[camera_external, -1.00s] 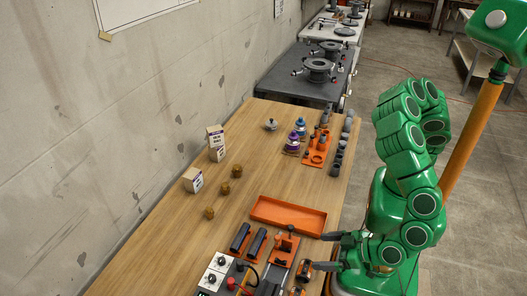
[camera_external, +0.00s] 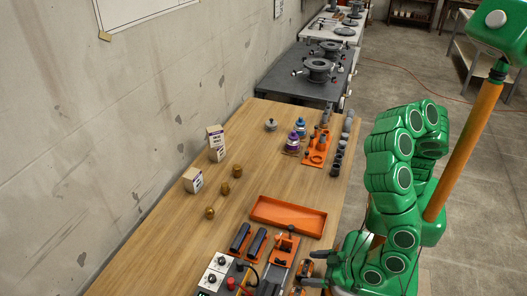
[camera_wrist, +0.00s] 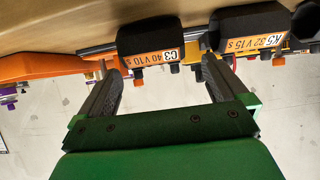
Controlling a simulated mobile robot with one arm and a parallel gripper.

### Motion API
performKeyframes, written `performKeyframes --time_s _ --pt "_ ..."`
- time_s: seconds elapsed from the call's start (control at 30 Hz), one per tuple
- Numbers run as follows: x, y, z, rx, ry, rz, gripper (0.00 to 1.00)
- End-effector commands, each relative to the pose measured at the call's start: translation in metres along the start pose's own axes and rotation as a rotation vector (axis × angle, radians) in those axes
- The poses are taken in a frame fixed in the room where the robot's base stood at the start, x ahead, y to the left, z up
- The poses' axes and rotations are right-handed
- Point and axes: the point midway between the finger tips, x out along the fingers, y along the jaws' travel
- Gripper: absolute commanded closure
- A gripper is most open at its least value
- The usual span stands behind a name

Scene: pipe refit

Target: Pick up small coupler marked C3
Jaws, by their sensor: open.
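A dark rounded piece with an orange label reading C3 (camera_wrist: 150,38) shows upside down at the top of the wrist view. My gripper (camera_wrist: 160,82) is open and empty, its two dark fingers spread on either side below this piece, apart from it as far as I can see. In the external view my gripper (camera_external: 316,268) is low at the table's right front edge, pointing left. I cannot tell which dark piece there is C3.
A dark piece labelled K5 (camera_wrist: 256,28) sits close to the right of C3. An orange tray (camera_external: 288,215) lies behind my gripper. Dark cylinders in orange holders (camera_external: 240,238) and a switch box (camera_external: 213,274) crowd the front. The table's left middle holds brass pieces (camera_external: 225,188).

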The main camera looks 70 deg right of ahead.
Motion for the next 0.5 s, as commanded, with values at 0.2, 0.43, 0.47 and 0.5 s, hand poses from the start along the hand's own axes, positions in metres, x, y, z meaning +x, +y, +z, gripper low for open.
performKeyframes --time_s 0.2,0.43,0.47,0.5 --pt "0.012 0.003 0.002 0.000 0.001 0.003 0.00" --pt "0.040 0.006 0.004 0.001 0.003 0.004 0.00" --pt "0.043 0.006 0.004 0.001 0.003 0.003 0.00" --pt "0.047 0.006 0.005 0.001 0.002 0.003 0.00"
